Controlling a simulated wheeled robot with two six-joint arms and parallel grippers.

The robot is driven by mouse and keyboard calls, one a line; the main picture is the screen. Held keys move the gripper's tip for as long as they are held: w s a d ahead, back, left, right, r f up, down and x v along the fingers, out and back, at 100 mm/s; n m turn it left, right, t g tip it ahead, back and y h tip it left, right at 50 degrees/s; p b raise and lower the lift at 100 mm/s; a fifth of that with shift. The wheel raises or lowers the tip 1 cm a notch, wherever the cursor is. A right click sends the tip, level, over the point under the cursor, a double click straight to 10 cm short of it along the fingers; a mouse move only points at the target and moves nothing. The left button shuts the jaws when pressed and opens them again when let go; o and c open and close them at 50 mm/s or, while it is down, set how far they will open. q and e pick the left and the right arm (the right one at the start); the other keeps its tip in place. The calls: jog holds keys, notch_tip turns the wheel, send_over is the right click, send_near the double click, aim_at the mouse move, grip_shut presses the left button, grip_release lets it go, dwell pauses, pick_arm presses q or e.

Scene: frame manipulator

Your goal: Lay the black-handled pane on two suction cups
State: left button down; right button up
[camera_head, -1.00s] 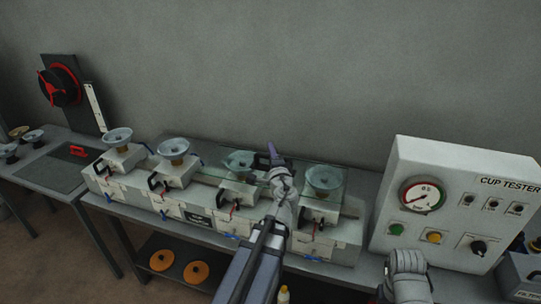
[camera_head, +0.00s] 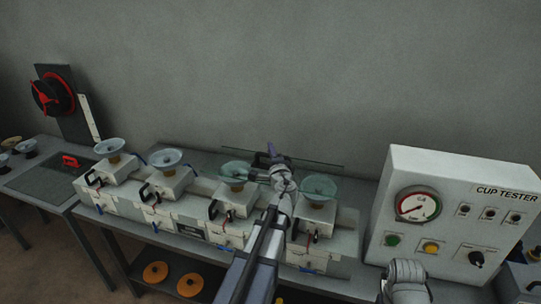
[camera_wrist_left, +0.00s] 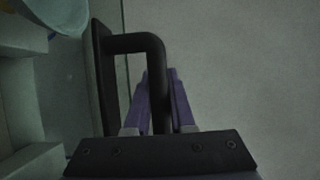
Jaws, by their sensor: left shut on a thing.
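The pane (camera_head: 315,164) is a clear greenish glass sheet, seen nearly edge-on behind the two right-hand suction cups. Its black handle (camera_wrist_left: 160,75) rises from a black plate in the left wrist view. My left gripper (camera_head: 271,151) is shut on this handle; its purple fingers (camera_wrist_left: 160,100) lie on both sides of the bar. The cup second from right (camera_head: 236,170) and the rightmost cup (camera_head: 320,187) face up on white blocks. I cannot tell whether the glass touches them. My right wrist shows at the lower right; its fingers are not visible.
Two more suction cups (camera_head: 110,147) (camera_head: 166,159) stand on the same bench row to the left. The cup tester box (camera_head: 455,215) stands close on the right. A side table (camera_head: 40,180) with a red-handled dark plate is at far left. A wall rises behind.

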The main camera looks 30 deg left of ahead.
pick_arm(q)
jog(key=shift+w+a+f, duration=0.1)
jog(key=shift+w+a, duration=0.1)
jog(key=shift+w, duration=0.7)
jog(key=shift+w+a, duration=0.2)
jog(key=shift+w, duration=0.65)
jog(key=shift+d+f+b, duration=0.1)
jog(key=shift+f+b, duration=0.75)
jog(key=shift+b, duration=0.1)
jog(key=shift+f+b, duration=0.65)
jog(key=shift+b, duration=0.05)
jog(key=shift+f+b, duration=1.2)
pick_arm(e)
jog(key=shift+w+a+f, duration=0.1)
jog(key=shift+w+f, duration=0.05)
jog(key=shift+f, duration=1.3)
jog(key=shift+w+a+f, duration=0.1)
jog(key=shift+f, duration=1.3)
pick_arm(q)
jog(key=shift+s+f, duration=0.1)
jog(key=shift+f, duration=0.15)
pick_arm(e)
jog(key=shift+f, duration=0.25)
pick_arm(q)
jog(key=c, duration=0.7)
grip_release()
